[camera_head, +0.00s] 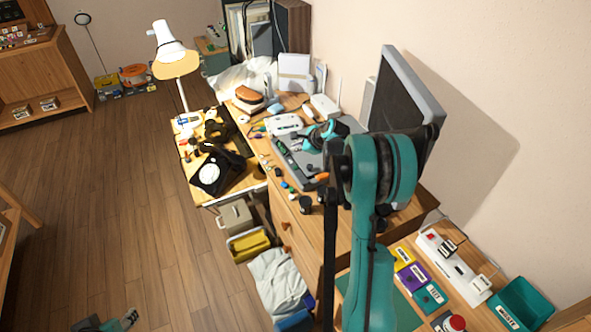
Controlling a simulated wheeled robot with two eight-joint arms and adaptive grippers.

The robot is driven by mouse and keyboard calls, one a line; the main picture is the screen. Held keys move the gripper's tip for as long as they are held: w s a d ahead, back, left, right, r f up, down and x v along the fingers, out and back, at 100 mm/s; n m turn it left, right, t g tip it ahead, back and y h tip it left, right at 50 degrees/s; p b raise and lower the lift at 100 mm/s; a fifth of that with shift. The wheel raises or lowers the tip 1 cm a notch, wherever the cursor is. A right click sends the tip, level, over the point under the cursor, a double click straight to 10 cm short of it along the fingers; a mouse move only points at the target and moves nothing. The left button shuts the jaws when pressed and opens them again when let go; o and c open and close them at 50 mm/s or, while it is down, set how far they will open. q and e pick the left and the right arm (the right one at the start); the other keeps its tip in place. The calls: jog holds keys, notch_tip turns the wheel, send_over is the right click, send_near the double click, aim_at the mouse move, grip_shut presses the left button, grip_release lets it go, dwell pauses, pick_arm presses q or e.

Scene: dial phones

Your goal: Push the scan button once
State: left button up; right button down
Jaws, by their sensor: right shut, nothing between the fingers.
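My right arm rises from the bottom and bends at a large teal joint. Beyond it, a small teal and black part that looks like my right gripper (322,135) is over the cluttered desk. It is shut and empty, partly hidden by the arm. A teal and grey part at the bottom left edge looks like my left gripper (128,319); its fingers are too small to read. Small labelled boxes in yellow (405,257), purple (413,277) and teal (430,297) sit at the lower right, with a red button (456,323). Their labels are unreadable, so I cannot tell which is the scan button.
A monitor (405,105) stands against the wall. A white power strip (453,267) and an open teal bin (522,303) lie at the lower right. A white lamp (171,50) stands over a side table. The wooden floor (110,200) at left is clear.

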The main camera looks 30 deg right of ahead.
aim_at(297, 169)
notch_tip(297, 169, down, 7)
jog(key=b, duration=0.4)
jog(key=shift+f, duration=0.15)
jog(key=shift+b, duration=0.3)
dwell(0.8)
jog(key=shift+f+b, duration=0.35)
jog(key=shift+f, duration=0.1)
jog(key=shift+f+b, duration=0.3)
jog(key=shift+f, duration=0.05)
dwell(0.5)
dwell(0.3)
jog(key=shift+r+p, duration=0.5)
jog(key=shift+r, duration=0.3)
jog(key=shift+r+p, duration=1.7)
jog(key=shift+r, duration=0.85)
